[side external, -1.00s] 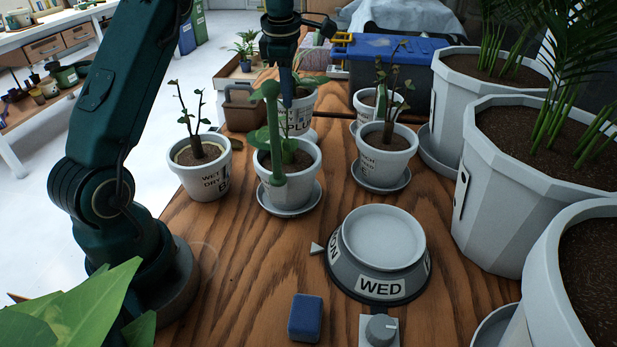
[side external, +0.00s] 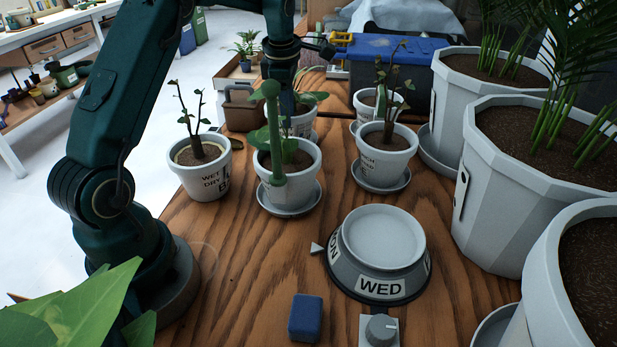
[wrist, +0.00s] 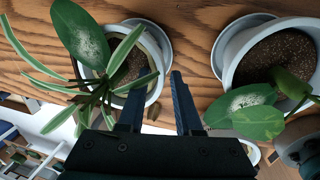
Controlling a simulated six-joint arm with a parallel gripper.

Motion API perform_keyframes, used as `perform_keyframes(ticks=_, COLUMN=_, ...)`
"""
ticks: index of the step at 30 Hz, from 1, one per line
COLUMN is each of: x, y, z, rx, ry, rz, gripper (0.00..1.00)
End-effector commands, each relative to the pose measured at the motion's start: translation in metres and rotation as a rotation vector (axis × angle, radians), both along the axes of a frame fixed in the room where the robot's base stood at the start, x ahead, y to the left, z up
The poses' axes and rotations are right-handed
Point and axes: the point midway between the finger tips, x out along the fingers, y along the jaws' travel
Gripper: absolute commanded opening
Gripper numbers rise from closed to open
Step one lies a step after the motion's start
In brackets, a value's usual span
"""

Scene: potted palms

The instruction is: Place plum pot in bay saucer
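A white pot (side external: 302,126) with a leafy plant stands in the back row; its partly hidden lettering earlier seemed to read "PLU", so it looks like the plum pot. In the wrist view this pot (wrist: 156,82) stands on a saucer (wrist: 163,40) and holds a plant with striped leaves. My gripper (wrist: 157,84) is open, its fingers straddling the pot's near rim. In the side view, the front plant partly hides the fingers. The left pot (side external: 199,176), with lettering starting with B, shows no saucer. I cannot tell which saucer is bay.
A leafy pot (side external: 287,181) on a saucer (side external: 291,207) stands directly in front. Another pot (side external: 384,160) on a saucer stands to its right. Large planters (side external: 505,215) line the right side. A WED dial stand (side external: 379,262) and blue block (side external: 305,318) are nearer the camera.

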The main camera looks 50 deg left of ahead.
Motion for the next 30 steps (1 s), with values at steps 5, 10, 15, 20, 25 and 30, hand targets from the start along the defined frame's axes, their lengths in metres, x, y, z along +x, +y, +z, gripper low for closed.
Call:
perform_keyframes(ticks=5, x=0.000, y=0.000, z=0.004, rx=0.001, ry=-0.003, rz=0.000, gripper=0.34)
perform_keyframes(ticks=10, x=-0.002, y=-0.003, z=0.027, rx=0.003, ry=-0.007, rz=-0.001, gripper=0.34)
perform_keyframes(ticks=15, x=-0.006, y=-0.007, z=0.064, rx=0.004, ry=-0.008, rz=-0.001, gripper=0.34)
perform_keyframes(ticks=20, x=-0.010, y=-0.011, z=0.090, rx=0.003, ry=-0.006, rz=0.000, gripper=0.34)
perform_keyframes(ticks=25, x=-0.012, y=-0.013, z=0.107, rx=0.001, ry=-0.003, rz=0.000, gripper=0.34)
perform_keyframes(ticks=30, x=-0.014, y=-0.014, z=0.117, rx=0.001, ry=-0.001, rz=0.000, gripper=0.34)
